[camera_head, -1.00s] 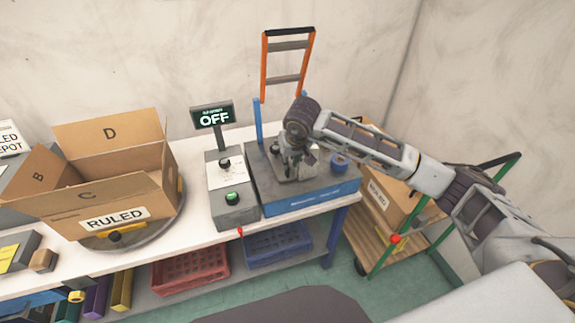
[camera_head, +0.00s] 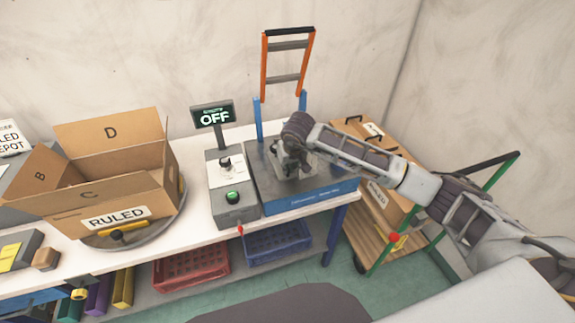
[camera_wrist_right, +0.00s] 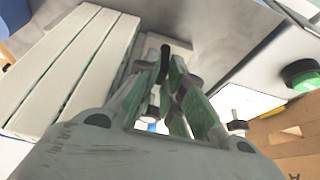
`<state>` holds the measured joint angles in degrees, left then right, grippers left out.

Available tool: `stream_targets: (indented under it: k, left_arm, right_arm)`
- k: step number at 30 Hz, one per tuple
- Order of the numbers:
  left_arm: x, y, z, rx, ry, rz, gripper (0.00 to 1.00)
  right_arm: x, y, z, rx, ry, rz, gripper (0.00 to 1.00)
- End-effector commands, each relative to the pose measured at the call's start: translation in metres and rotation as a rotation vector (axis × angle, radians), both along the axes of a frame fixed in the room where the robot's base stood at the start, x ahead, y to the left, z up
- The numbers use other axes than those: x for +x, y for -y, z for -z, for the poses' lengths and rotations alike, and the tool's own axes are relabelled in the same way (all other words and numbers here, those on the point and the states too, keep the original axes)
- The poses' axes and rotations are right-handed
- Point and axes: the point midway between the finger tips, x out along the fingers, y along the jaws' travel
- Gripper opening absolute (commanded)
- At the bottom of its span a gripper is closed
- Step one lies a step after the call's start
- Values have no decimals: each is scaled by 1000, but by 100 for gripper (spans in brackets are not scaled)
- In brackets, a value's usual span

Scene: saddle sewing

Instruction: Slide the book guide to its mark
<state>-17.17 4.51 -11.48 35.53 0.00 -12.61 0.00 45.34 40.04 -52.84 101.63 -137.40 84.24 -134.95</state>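The sewing machine, a grey-topped blue unit (camera_head: 318,201), stands at the right end of the white bench with an orange ladder-like frame (camera_head: 264,72) behind it. My right gripper (camera_head: 291,168) is low over its grey top, pointing down. The book guide cannot be made out clearly under the gripper and wrist. In the right wrist view, the green-padded fingers (camera_wrist_right: 165,78) converge around a narrow dark piece at their tips; whether they grip it is unclear. A pale slatted block (camera_wrist_right: 75,70) lies left of them. My left gripper is not in view.
A control box (camera_head: 236,213) with a green button and a display (camera_head: 213,114) reading OFF stands left of the machine. An open carton (camera_head: 62,203) marked RULED sits on a turntable (camera_head: 160,232). A loaded green-framed cart (camera_head: 352,238) stands to the right.

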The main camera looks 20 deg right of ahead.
Motion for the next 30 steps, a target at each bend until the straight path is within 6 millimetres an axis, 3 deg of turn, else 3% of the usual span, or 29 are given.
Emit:
stream_targets:
  k: [10, 22, 30]
  left_arm:
    - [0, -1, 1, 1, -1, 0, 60]
    - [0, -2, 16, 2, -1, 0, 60]
    - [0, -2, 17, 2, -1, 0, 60]
  right_arm:
    - [0, -3, 0, 1, 0, 0, 0]
    - [-1, -44, 1, 3, 1, -2, 0]
    - [-2, -50, 0, 2, 0, -1, 0]
